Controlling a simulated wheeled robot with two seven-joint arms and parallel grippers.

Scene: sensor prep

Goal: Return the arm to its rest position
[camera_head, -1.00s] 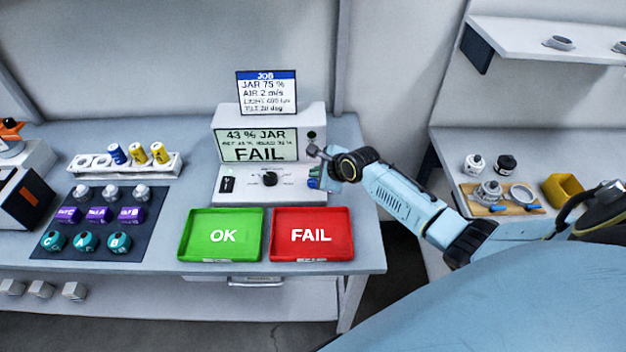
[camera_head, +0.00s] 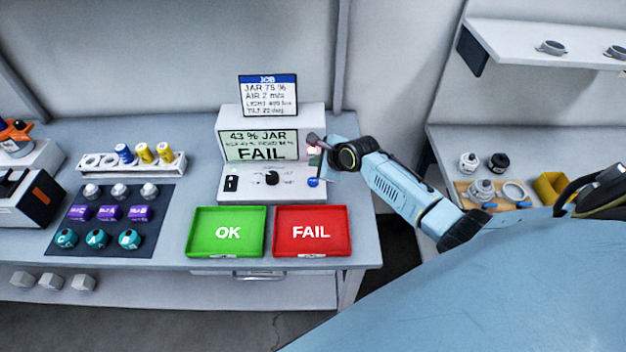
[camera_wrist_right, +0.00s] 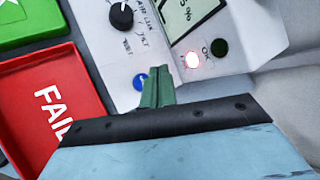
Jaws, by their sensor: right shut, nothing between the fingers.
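My right arm (camera_head: 400,190) reaches in from the right to the tester. Its gripper (camera_wrist_right: 157,88) shows in the right wrist view with its two greenish fingers shut together and nothing between them. In the head view the hand (camera_head: 335,157) is at the right edge of the tester (camera_head: 245,185), and the fingertips are hard to make out. In the wrist view the fingers overlap the panel beside the blue button (camera_wrist_right: 139,81); the gap cannot be told. The tester screen (camera_head: 258,146) reads "43 % JAR" and "FAIL". My left gripper is not in view.
A green OK tray (camera_head: 195,245) and a red FAIL tray (camera_head: 343,240) lie in front of the tester, both empty. A dark mat (camera_head: 75,243) with several coloured parts and a vial rack (camera_head: 130,170) are at left. Another bench with a wooden board (camera_head: 465,194) is at right.

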